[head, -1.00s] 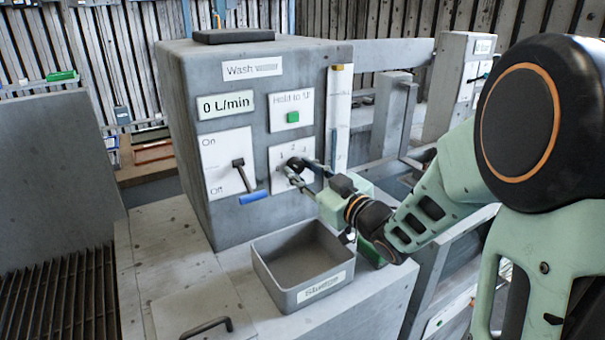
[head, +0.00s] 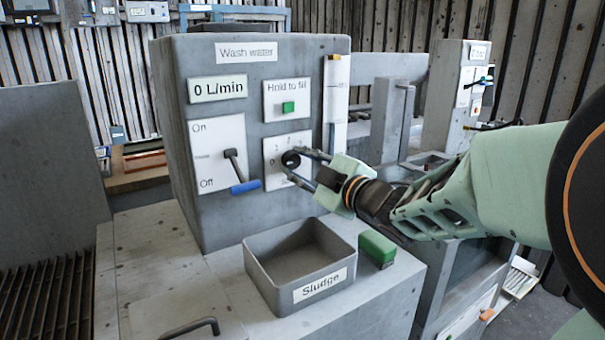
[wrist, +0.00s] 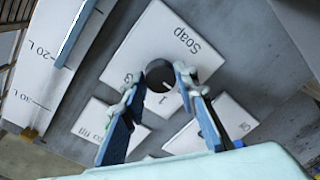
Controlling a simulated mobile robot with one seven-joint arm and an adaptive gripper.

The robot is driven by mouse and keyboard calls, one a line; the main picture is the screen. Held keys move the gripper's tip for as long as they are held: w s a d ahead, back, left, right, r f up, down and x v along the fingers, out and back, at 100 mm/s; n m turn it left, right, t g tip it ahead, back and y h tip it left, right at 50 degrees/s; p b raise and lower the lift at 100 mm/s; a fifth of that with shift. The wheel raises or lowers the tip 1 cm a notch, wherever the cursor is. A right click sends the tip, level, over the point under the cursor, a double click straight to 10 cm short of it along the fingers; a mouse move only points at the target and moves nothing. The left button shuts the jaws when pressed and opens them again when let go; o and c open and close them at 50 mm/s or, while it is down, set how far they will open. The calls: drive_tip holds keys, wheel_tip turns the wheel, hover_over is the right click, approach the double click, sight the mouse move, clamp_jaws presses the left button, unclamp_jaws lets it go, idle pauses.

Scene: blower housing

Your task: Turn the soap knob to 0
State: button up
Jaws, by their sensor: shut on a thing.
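The soap knob (head: 291,160) is a round black dial on a white plate (head: 273,150), below the hold-to-fill plate. In the wrist view the knob (wrist: 159,74) sits below the word Soap, with a 1 beside it; other numerals are partly covered. My gripper (head: 294,164) reaches in from the right, its two fingers either side of the knob. In the wrist view my gripper (wrist: 158,86) is shut on the knob, one finger at each side. The knob's exact setting is too small and covered to read.
A green button (head: 288,107) is above, and a white level gauge (head: 337,100) to the right. The Sludge tray (head: 327,290) and a green block (head: 377,247) sit on the ledge below.

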drive_tip(key=shift+n, duration=0.4)
drive_tip(key=o, duration=1.2)
drive_tip(key=shift+c, duration=0.2)
